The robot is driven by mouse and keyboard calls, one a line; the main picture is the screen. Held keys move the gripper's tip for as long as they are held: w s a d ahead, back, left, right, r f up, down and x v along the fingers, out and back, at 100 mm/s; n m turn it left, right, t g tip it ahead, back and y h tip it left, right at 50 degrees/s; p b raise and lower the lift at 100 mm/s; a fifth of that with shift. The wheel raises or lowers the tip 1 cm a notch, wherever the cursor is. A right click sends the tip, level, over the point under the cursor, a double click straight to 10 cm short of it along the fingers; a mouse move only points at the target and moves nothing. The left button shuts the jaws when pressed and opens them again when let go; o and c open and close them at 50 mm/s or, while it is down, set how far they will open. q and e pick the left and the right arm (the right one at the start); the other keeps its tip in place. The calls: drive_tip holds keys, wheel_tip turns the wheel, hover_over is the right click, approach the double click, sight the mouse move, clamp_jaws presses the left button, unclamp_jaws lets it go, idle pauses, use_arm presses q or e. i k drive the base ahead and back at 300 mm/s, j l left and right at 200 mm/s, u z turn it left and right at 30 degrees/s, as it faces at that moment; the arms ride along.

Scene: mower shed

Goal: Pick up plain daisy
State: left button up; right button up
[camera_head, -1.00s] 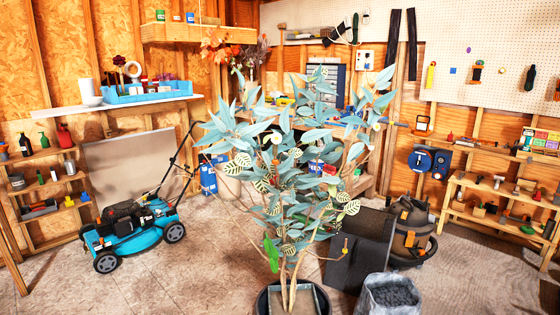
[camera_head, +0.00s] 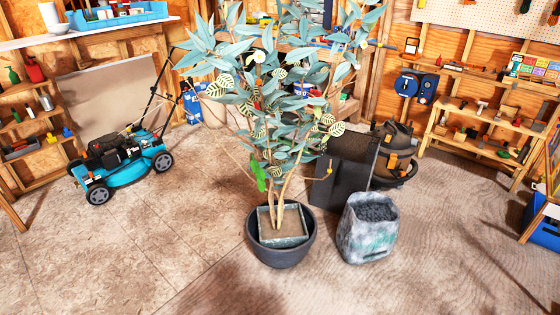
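A tall leafy plant (camera_head: 243,82) stands upright in a dark round pot (camera_head: 282,256) in the middle of the view. Small coloured bits show among its leaves, too small to name surely. A bright green piece (camera_head: 259,176) hangs low by the stems. A small yellow ball (camera_head: 329,171) sits at the end of a thin twig on the right. Neither of my grippers is in view.
A grey bag (camera_head: 367,240) of dark material stands just right of the pot. Behind are a dark box (camera_head: 338,186) and a shop vacuum (camera_head: 392,165). A blue mower (camera_head: 120,165) stands at left. Shelves (camera_head: 465,110) line the right wall. The front floor (camera_head: 140,265) is clear.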

sight(259, 57)
drive_tip(key=i+j, duration=0.15)
drive_tip(key=i, duration=0.2)
drive_tip(key=i+j, duration=0.1)
drive_tip(key=i, duration=0.3)
drive_tip(key=i+j+z, duration=0.1)
drive_tip(key=i, duration=0.25)
